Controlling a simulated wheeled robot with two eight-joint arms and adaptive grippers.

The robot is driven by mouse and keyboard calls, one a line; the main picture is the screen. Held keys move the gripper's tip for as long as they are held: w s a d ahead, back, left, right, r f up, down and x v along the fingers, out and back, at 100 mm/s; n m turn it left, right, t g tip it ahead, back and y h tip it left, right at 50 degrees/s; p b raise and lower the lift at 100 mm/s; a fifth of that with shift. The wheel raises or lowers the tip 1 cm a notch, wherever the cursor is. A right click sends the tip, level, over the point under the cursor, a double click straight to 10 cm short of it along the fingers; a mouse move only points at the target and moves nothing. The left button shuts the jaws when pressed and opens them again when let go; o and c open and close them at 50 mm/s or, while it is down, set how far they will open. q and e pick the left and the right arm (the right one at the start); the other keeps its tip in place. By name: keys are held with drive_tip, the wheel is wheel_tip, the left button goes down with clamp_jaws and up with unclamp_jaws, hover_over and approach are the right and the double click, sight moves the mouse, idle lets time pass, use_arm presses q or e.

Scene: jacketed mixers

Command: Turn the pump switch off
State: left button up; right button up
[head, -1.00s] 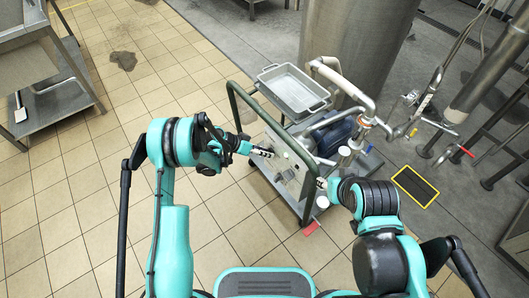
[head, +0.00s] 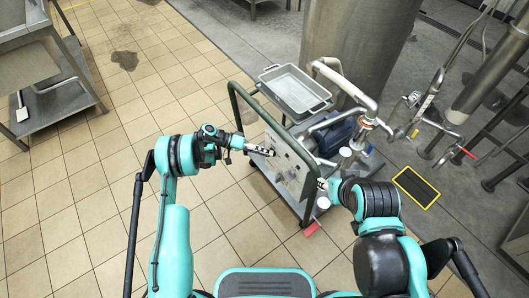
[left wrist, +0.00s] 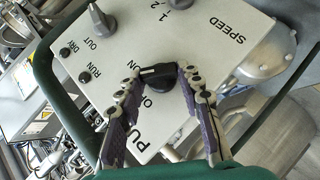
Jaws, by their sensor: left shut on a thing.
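The pump switch is a black rotary knob (left wrist: 158,76) on the pale control panel (left wrist: 140,45), beside partly covered "PU", "ON" and "OF" lettering in the left wrist view. My left gripper (left wrist: 160,82) has its purple-padded fingers on either side of the knob and is shut on it. In the head view my left gripper (head: 268,151) is at the panel (head: 290,168) of the pump cart, and the knob is hidden there. My right gripper (head: 322,184) is at the cart's front right; its fingers are too small to read.
The cart's green frame (head: 233,100) rises beside the panel.

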idle(0.3)
use_arm(q)
drive_tip(key=o, duration=1.2)
drive_tip(key=shift+c, duration=0.2)
drive_tip(key=v, duration=1.2)
drive_tip(key=shift+f, duration=0.2)
drive_tip(key=shift+w, duration=0.1)
drive_tip(key=shift+c, duration=0.3)
